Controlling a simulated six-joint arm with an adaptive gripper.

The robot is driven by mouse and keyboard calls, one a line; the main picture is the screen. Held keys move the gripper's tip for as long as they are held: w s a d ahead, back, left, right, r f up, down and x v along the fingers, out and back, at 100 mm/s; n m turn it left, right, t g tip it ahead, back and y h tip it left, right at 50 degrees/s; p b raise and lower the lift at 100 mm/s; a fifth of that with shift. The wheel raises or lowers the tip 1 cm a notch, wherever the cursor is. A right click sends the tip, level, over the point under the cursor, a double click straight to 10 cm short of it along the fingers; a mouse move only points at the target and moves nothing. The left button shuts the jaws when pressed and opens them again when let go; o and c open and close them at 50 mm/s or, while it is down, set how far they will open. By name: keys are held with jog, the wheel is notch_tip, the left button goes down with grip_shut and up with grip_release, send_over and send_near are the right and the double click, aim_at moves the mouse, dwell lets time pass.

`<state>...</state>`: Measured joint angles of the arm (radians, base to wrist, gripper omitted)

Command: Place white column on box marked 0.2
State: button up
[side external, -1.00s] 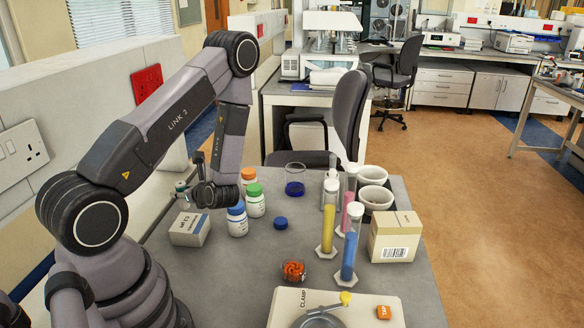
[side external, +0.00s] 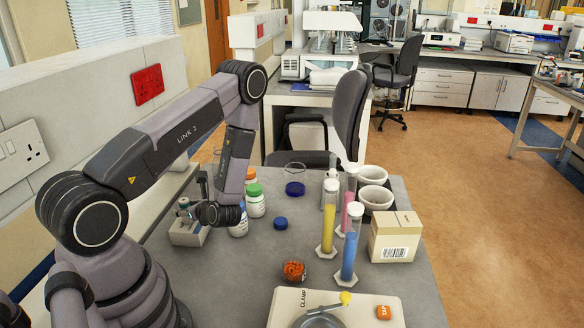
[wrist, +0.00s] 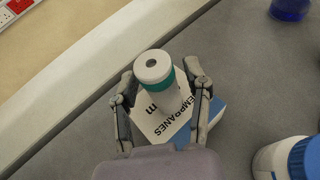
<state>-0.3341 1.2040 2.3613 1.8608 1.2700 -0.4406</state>
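The white column (wrist: 168,100) is a white cylinder with a teal band and a dark spot in its top. In the wrist view it stands roughly upright over the white and blue box (wrist: 152,126), which carries dark print including "EMPRANES"; no 0.2 is readable there. The box also shows in the side view (side external: 185,234), partly behind my gripper (side external: 193,207). My gripper (wrist: 159,68) has one finger on each side of the column, with narrow gaps seeming to show, so it looks slightly open. The column's base looks to be on the box top; exact contact is hard to see.
White bottles with green (side external: 255,200) and blue (wrist: 305,155) caps stand close right of the box. A blue cap (side external: 281,223), an orange-filled jar (side external: 294,270), tall coloured cylinders (side external: 327,228) and a carton (side external: 394,240) lie further right. The wall side is at left.

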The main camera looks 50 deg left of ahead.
jog(key=shift+r, duration=0.1)
jog(key=shift+w+d+r, duration=0.1)
jog(key=shift+d+r, duration=0.1)
jog(key=shift+d, duration=0.05)
jog(key=v, duration=1.1)
jog(key=s+d+r+n+t+h, duration=0.2)
jog(key=d+r+n+h, duration=0.2)
jog(key=r, duration=0.5)
jog(key=s+d+r+n+t+h, duration=0.3)
jog(key=d+r+n, duration=0.3)
jog(key=r, duration=0.4)
jog(key=s+d+r+n+t+h, duration=0.2)
jog(key=d+r+n+h, duration=0.3)
jog(key=r, duration=0.4)
jog(key=shift+s+d+r+n+t+h, duration=0.3)
jog(key=shift+s+n+t+h, duration=0.1)
jog(key=shift+t+h, duration=0.2)
